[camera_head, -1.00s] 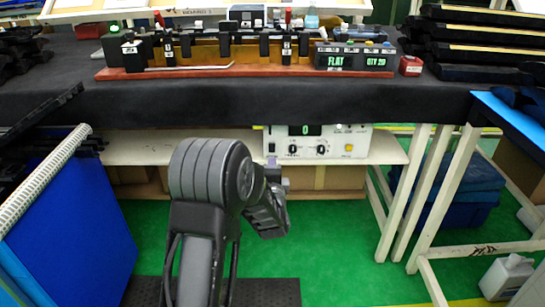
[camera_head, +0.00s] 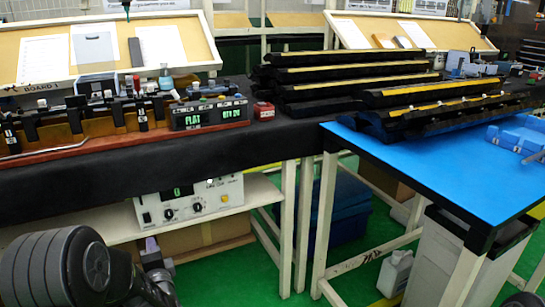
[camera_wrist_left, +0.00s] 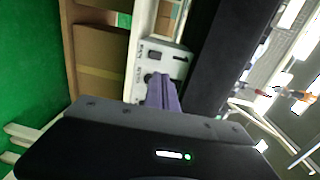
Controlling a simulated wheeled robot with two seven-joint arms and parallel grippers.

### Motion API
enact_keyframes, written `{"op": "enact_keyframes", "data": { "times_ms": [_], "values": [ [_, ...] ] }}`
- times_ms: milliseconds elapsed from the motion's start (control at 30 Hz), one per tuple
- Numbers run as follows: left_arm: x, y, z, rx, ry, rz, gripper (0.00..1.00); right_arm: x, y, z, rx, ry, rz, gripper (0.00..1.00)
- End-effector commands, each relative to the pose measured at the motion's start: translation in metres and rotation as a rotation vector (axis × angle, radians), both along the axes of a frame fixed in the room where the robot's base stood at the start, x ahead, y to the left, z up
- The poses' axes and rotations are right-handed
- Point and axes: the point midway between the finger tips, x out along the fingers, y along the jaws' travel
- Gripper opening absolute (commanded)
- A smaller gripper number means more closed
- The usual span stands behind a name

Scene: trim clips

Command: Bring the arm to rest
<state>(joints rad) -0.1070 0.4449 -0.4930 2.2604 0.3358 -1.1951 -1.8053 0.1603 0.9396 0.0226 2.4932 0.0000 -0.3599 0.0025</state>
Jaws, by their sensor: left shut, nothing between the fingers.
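My left arm shows at the bottom left of the head view, below the bench. My left gripper (camera_head: 151,246) is in front of the shelf under the bench, near the white control box (camera_head: 188,200), partly hidden by my own arm. In the left wrist view its purple-grey fingers (camera_wrist_left: 163,95) are together, with nothing seen between them. The control box (camera_wrist_left: 158,62) is beyond the fingers there, and I cannot tell any contact. My right gripper is not in view.
The black bench (camera_head: 90,180) holds a clip fixture with a display box (camera_head: 208,115). Stacked black trim strips (camera_head: 345,75) lie further right. A blue-topped table (camera_head: 400,170) stands at right, with a white jug (camera_head: 394,273) on the green floor below.

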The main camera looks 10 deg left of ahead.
Motion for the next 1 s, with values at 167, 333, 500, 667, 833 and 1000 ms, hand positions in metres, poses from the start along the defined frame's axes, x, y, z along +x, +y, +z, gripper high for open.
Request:
{"op": "enact_keyframes", "data": {
  "times_ms": [167, 333, 500, 667, 833, 1000],
  "values": [
    [0.001, -0.002, -0.006, -0.110, -0.052, 0.002, 0.00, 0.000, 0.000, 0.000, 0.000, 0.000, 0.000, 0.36],
    [0.004, -0.029, -0.042, -0.466, -0.123, -0.021, 0.00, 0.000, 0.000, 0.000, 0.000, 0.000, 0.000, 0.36],
    [-0.012, -0.116, -0.137, -1.015, -0.050, 0.010, 0.00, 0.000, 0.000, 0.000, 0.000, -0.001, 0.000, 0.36],
    [-0.068, -0.202, -0.225, -1.419, 0.122, 0.192, 0.00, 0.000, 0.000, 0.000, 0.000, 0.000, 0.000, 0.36],
    [-0.148, -0.277, -0.287, -1.667, 0.331, 0.444, 0.00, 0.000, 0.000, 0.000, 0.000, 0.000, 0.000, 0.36],
    [-0.220, -0.330, -0.318, -1.763, 0.523, 0.627, 0.00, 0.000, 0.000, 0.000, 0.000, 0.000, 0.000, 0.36]
  ]
}}
